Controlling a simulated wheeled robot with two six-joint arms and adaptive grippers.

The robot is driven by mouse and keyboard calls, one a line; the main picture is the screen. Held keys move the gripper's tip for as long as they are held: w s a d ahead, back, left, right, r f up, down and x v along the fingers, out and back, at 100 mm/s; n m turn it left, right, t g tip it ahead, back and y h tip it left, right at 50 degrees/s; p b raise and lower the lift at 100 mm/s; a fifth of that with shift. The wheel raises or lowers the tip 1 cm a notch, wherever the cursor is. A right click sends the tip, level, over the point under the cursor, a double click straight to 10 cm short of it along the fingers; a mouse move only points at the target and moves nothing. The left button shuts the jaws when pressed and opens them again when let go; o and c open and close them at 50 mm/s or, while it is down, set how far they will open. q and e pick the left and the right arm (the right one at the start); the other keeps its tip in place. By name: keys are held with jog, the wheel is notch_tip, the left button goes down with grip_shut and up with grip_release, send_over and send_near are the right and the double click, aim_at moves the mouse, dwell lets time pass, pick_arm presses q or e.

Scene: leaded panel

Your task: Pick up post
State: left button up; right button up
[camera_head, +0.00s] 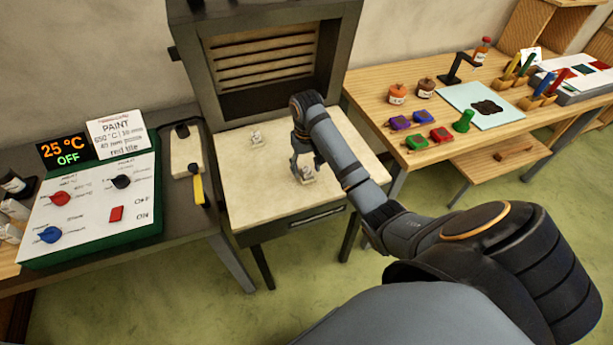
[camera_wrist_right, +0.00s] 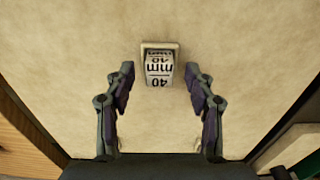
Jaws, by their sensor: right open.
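A small pale post (camera_head: 308,178) stands on the cream slab (camera_head: 240,200) in front of the kiln, right by my right gripper (camera_head: 306,167). My right gripper (camera_wrist_right: 159,80) is open and points down at the slab. The post lies between the lines of its two fingers, close to the fingertips, with a gap on each side. A second small pale post (camera_head: 257,139) stands farther back and left on the slab. My left gripper is not in view.
The kiln (camera_head: 265,60) stands open behind the slab. A control box (camera_head: 90,205) reading "25 °C OFF" and a yellow-handled tool (camera_head: 198,186) are at left. A wooden table (camera_head: 375,80) at right holds jars, coloured blocks and a blue mat (camera_head: 460,98).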

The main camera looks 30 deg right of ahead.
jog(key=shift+s+r, duration=0.1)
jog(key=shift+c, duration=1.1)
grip_shut()
